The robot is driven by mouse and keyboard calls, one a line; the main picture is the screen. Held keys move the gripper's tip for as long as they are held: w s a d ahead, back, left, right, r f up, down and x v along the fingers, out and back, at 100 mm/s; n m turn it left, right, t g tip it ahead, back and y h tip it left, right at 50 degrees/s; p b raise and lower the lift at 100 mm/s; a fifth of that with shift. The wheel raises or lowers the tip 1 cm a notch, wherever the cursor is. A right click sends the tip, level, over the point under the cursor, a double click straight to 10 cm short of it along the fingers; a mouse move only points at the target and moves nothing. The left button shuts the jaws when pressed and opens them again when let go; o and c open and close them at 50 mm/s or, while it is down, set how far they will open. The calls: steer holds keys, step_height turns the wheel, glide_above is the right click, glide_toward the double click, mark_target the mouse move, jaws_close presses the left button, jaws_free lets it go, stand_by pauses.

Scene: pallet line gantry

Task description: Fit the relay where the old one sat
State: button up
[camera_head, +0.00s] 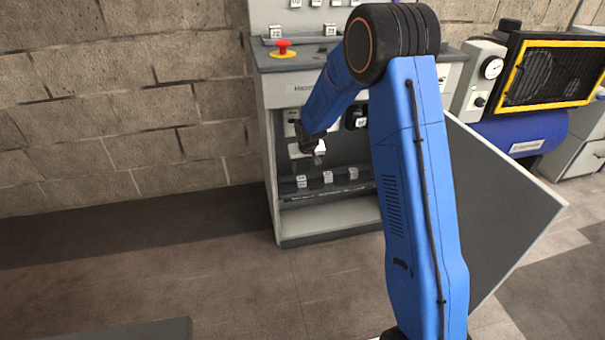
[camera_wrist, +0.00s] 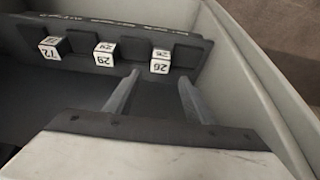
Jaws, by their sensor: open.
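Three small white cubes with printed numbers sit along a dark rack low inside the open cabinet. In the wrist view they are the 72 cube (camera_wrist: 50,49), the 29 cube (camera_wrist: 104,54) and the 26 cube (camera_wrist: 160,61). The frames do not show which part is the relay or where the old one sat. My gripper (camera_wrist: 158,77) is open, its two grey fingers apart with nothing visible between them. It points toward the rack, near the 26 cube. In the head view my gripper (camera_head: 318,150) is inside the cabinet, above the cubes.
The cabinet (camera_head: 269,170) has a side wall close to my gripper. Its open door panel (camera_head: 515,190) stands out to the right behind my arm. A red emergency button (camera_head: 283,47) sits on top. A dark block (camera_head: 355,118) is in the upper bay.

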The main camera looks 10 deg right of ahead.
steer(key=shift+v, duration=1.15)
steer(key=s+d+r, duration=0.3)
steer(key=s+r, duration=0.7)
steer(key=s, duration=0.2)
steer(key=s+d+r, duration=0.2)
steer(key=s+r, duration=0.9)
steer(key=s+d+r, duration=0.1)
steer(key=s, duration=1.3)
steer(key=s+d+r, duration=0.1)
steer(key=s+r, duration=0.1)
steer(key=s, duration=1.3)
